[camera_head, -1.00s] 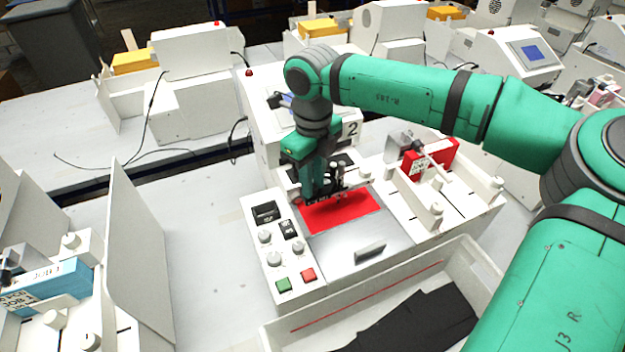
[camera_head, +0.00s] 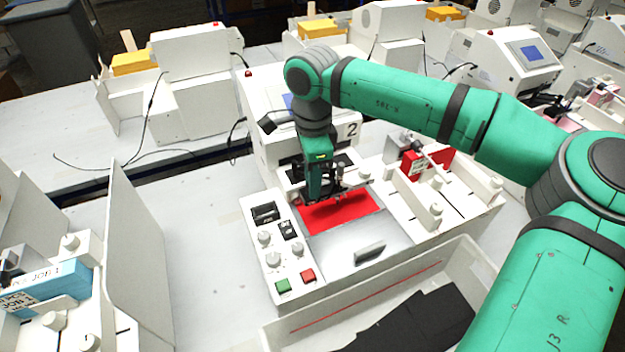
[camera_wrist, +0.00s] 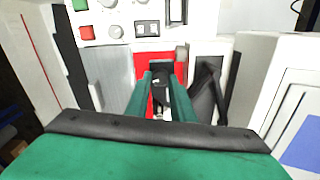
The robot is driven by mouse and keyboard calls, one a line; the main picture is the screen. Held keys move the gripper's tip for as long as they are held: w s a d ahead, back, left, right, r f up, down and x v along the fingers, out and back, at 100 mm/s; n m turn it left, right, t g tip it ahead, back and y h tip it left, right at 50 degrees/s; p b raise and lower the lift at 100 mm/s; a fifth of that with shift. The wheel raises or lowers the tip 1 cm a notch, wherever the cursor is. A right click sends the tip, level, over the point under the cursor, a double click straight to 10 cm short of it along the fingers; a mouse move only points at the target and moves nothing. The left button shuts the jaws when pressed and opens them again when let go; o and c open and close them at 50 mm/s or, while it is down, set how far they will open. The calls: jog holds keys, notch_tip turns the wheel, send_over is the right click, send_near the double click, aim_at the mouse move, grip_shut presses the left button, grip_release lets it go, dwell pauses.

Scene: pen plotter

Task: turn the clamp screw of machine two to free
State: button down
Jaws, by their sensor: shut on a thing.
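Machine two (camera_head: 262,150) is the white plotter with a "2" on its housing, in the middle of the head view. My gripper (camera_head: 322,196) points down at its pen carriage, over the back of the red bed (camera_head: 345,214). In the wrist view my gripper (camera_wrist: 161,78) has its green fingers close together on a small dark part (camera_wrist: 160,90), which appears to be the clamp screw. The fingers cover most of it, and its turn position cannot be read. The red bed also shows beyond the fingers in the wrist view (camera_wrist: 181,68).
A panel with knobs, a green button (camera_head: 283,286) and a red button (camera_head: 308,275) lies left of the bed. A red box (camera_head: 440,152) stands at right. A white tray (camera_head: 285,338) with dark sheets is in front. A blue box (camera_head: 55,283) sits at left.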

jog(key=n, duration=0.4)
jog(key=shift+w+a, duration=0.1)
jog(key=shift+a, duration=0.05)
jog(key=shift+a+n, duration=0.1)
jog(key=shift+n, duration=1.5)
jog(key=c, duration=1.5)
grip_release()
jog(key=shift+c, duration=0.2)
